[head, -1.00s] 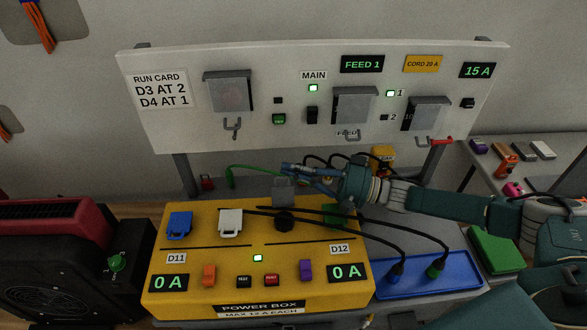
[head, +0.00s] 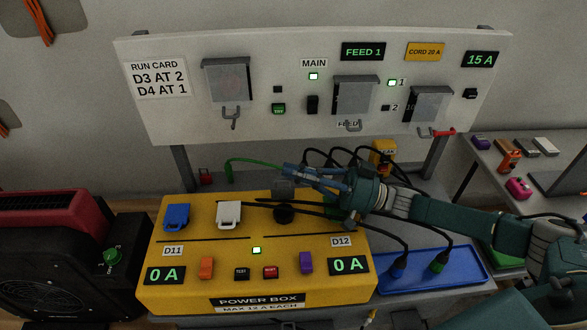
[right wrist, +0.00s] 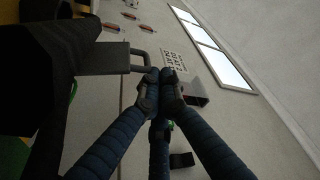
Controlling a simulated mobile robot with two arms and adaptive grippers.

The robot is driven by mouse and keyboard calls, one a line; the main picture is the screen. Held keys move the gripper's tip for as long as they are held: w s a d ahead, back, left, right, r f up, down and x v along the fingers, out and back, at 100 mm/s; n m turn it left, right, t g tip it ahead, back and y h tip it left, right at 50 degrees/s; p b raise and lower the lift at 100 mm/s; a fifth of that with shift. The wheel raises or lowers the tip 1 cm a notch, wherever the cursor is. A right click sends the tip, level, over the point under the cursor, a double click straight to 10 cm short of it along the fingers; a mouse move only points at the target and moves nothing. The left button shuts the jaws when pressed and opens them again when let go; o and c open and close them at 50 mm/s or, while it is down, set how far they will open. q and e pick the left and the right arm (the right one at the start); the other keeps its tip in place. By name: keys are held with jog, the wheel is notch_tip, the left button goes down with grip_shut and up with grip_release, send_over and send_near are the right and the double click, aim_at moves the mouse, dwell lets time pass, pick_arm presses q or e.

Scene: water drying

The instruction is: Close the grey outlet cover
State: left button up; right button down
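The grey outlet cover (head: 284,187) stands raised behind its round black socket (head: 284,214) on the yellow power box (head: 207,293). In the right wrist view the cover (right wrist: 103,59) is a dark grey plate with a loop handle. My right gripper (head: 288,168) is just above and behind the cover in the head view. In the right wrist view its fingertips (right wrist: 163,76) are together beside the handle loop, with nothing seen between them. I cannot tell whether they touch the handle. My left gripper is not in view.
The blue cover (head: 177,217) and white cover (head: 229,214) lie to the left on the box. Black cords run across the box to the blue tray (head: 464,281). The upright white panel (head: 200,121) stands behind. My right arm spans the right side.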

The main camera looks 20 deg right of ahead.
jog(key=shift+s+a, duration=0.15)
jog(key=shift+s, duration=0.4)
